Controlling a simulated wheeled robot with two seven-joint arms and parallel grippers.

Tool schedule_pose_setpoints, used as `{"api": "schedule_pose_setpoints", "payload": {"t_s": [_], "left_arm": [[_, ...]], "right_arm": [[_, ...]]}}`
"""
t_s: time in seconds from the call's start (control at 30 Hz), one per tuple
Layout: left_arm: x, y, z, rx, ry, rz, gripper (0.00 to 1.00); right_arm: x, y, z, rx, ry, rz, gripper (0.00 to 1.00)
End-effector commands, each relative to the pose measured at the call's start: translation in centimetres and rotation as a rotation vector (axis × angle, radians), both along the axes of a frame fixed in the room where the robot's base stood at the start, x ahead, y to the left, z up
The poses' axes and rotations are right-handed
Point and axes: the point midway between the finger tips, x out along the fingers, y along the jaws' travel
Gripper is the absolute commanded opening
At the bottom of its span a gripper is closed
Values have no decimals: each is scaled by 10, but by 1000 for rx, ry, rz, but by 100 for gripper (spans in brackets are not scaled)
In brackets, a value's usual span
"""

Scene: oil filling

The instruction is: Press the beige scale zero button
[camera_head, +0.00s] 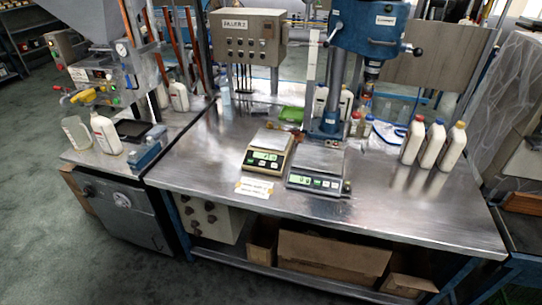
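The beige scale (268,147) stands on the metal workbench (400,210), left of the drill column's base. Its front panel faces me, with a lit green display (264,156) and a dark row of small buttons just below it. The button labels are too small to read, so I cannot tell which one is zero. Its weighing plate looks empty. A dark grey scale (319,168) with a similar green display stands close on its right. Neither of my grippers is in view, and nothing covers the beige scale's front.
A small label card (254,188) lies in front of the scales. White bottles with coloured caps (433,146) stand at the right. A blue drill press (370,30) rises behind the scales. The bench's front right is clear.

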Motion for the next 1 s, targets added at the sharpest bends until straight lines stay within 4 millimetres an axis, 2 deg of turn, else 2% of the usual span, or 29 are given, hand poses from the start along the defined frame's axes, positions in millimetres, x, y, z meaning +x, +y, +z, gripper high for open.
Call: {"api": "schedule_pose_setpoints", "payload": {"t_s": [0.03,0.17,1.0], "left_arm": [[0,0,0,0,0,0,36],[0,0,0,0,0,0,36],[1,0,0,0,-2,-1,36]], "right_arm": [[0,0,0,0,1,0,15],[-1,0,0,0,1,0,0],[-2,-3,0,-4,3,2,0]]}}
